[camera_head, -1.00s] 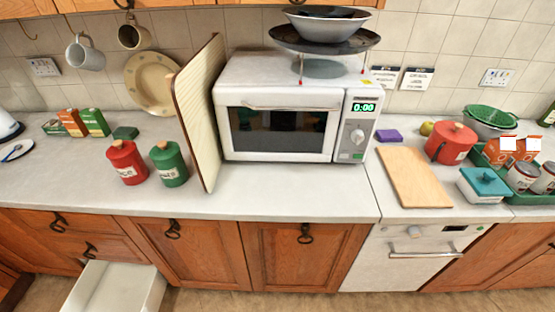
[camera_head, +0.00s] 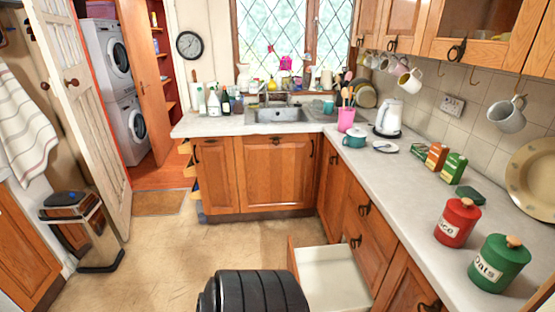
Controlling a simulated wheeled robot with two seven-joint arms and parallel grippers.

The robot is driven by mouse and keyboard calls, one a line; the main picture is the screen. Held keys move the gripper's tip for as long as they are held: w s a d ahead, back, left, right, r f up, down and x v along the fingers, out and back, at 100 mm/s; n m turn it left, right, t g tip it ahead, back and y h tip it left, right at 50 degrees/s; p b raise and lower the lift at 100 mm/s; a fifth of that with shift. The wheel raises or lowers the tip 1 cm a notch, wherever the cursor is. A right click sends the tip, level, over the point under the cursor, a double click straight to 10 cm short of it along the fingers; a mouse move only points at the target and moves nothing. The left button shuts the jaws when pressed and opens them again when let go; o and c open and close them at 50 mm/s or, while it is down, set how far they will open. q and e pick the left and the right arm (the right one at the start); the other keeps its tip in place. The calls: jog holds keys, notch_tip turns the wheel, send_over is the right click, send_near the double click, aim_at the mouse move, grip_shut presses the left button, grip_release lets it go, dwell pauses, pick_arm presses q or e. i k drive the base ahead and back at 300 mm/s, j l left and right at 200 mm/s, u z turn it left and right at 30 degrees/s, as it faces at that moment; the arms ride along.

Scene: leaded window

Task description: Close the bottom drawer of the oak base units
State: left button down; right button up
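The bottom drawer (camera_head: 335,278) of the oak base units (camera_head: 368,232) is pulled out over the floor at the lower middle of the head view. Its inside is white and looks empty, and its wooden front edge shows on the left. The drawer fronts above it, with dark ring handles, are shut. A black ribbed part of my own body stands at the bottom edge, left of the open drawer, and covers some floor. Neither of my grippers is in view.
A pedal bin (camera_head: 80,230) stands at the left by an open white door (camera_head: 80,110). Red (camera_head: 457,222) and green (camera_head: 498,264) canisters stand on the worktop (camera_head: 415,190) at the right.

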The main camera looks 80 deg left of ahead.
aim_at(331, 279)
jog(key=u, duration=2.3)
